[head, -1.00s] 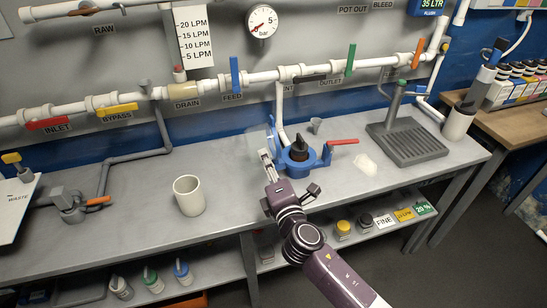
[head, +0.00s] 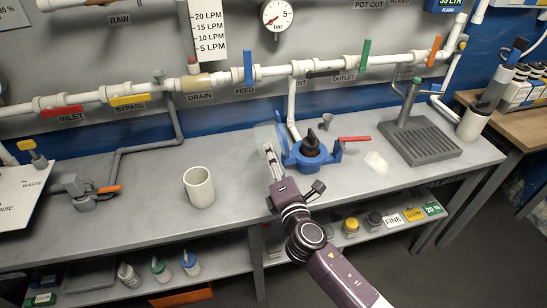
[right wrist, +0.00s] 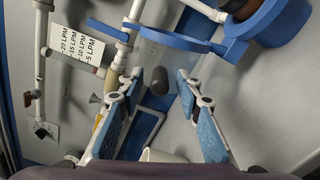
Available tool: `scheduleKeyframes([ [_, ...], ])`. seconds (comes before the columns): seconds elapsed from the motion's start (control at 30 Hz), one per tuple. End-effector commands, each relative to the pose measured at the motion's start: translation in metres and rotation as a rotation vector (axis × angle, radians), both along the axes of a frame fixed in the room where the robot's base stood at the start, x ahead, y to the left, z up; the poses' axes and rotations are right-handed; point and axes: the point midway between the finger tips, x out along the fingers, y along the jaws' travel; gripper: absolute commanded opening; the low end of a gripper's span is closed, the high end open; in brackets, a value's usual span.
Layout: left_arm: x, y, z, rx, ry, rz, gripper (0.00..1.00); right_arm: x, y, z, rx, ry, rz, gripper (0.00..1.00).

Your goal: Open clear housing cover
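The blue housing (head: 312,158) with a dark knob on top stands on the grey bench in the head view. Its blue ring (right wrist: 258,38) shows at the top right in the right wrist view. The clear cover (head: 264,138) is a faint see-through panel standing up at the housing's left side; its edges are hard to make out. My right gripper (head: 269,154) is just left of the housing, beside the cover. In the right wrist view its two blue-padded fingers are apart, with a dark oval knob (right wrist: 160,81) beyond the gap. Contact with the cover cannot be told. My left gripper is out of view.
A white cup (head: 199,188) stands on the bench to the left. A red-handled valve lever (head: 355,139), a white powder patch (head: 376,162) and a grey drain stand (head: 422,145) are to the right. Pipes with coloured handles run along the wall behind.

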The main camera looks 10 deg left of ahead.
Motion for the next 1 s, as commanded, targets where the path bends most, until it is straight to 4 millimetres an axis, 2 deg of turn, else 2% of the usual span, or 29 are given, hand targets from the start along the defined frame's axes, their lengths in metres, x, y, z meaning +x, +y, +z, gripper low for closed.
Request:
scheduleKeyframes([
  [0.23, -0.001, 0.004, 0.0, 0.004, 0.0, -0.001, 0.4, 0.0, -0.001, 0.0, -0.001, -0.001, -0.002, 0.33],
  [0.37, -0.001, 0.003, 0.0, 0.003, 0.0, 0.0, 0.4, -0.007, -0.004, 0.0, 0.0, 0.0, -0.001, 0.33],
  [0.47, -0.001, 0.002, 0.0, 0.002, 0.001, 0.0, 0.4, -0.021, -0.01, -0.001, 0.0, 0.0, 0.0, 0.33],
  [0.8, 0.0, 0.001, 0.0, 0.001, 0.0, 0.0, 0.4, -0.085, -0.037, -0.001, -0.001, 0.002, -0.001, 0.33],
  [1.0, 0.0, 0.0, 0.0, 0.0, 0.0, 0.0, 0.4, -0.106, -0.046, -0.001, 0.0, 0.001, 0.0, 0.33],
])
